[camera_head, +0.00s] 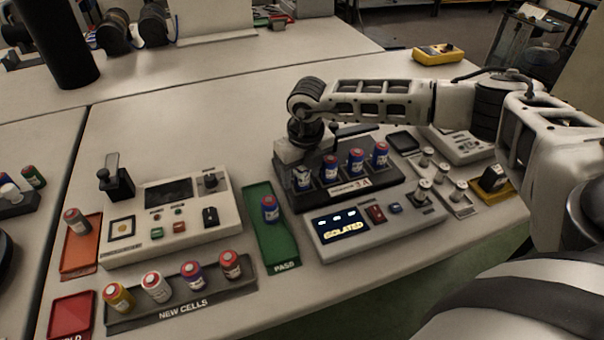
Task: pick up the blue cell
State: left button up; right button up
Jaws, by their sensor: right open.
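A blue cell (192,276) with a red top stands in the NEW CELLS tray (140,319), between a white cell (156,287) and a red cell (230,264), with a yellow cell (118,297) at the left end. Another blue cell (269,209) stands on the green PASS tray (277,245). Several blue cells (356,161) stand in a dark rack (392,188). My right gripper (303,166) is open, pointing down over the rack's leftmost cell (303,180). Its fingers are partly hidden, and I cannot tell whether they touch that cell. My left gripper is out of view.
A tester box (180,248) stands behind the NEW CELLS tray. A panel reading ISOLATED (390,226) lies in front of the rack. An orange tray (80,257) with a grey cell (76,221) and a red tray (70,314) are at left.

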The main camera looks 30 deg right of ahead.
jog(key=c, duration=1.1)
jog(key=shift+r, duration=0.2)
